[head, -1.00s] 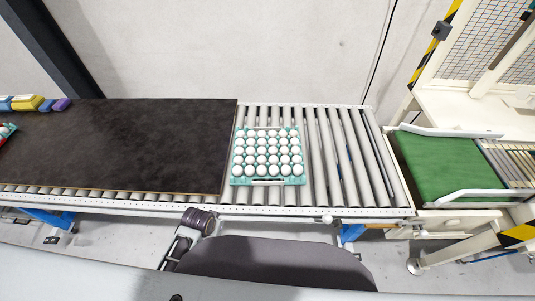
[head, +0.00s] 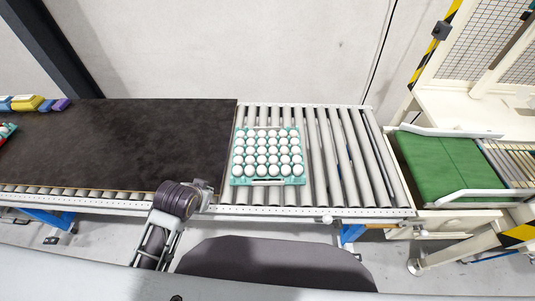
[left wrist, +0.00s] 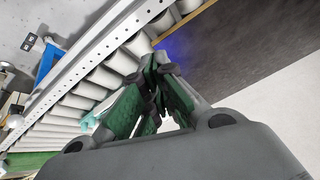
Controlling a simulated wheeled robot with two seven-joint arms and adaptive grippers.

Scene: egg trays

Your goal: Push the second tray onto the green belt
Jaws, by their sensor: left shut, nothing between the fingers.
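A teal tray (head: 267,182) full of white eggs rests on the grey rollers, just right of the dark board. The green belt (head: 440,165) lies farther right, beyond the end of the rollers. My left gripper (head: 208,196) is by the front rail, left of the tray and apart from it. In the left wrist view its fingers (left wrist: 155,85) with green pads are closed together and hold nothing. A small piece of the teal tray (left wrist: 92,122) shows past the gripper there. My right gripper is not in view.
The dark board (head: 120,145) covers the rollers on the left, with yellow and purple items (head: 40,104) at its back. Bare rollers (head: 345,155) lie between tray and belt. White guide rails (head: 450,132) flank the belt. A metal rail (head: 300,211) runs along the front.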

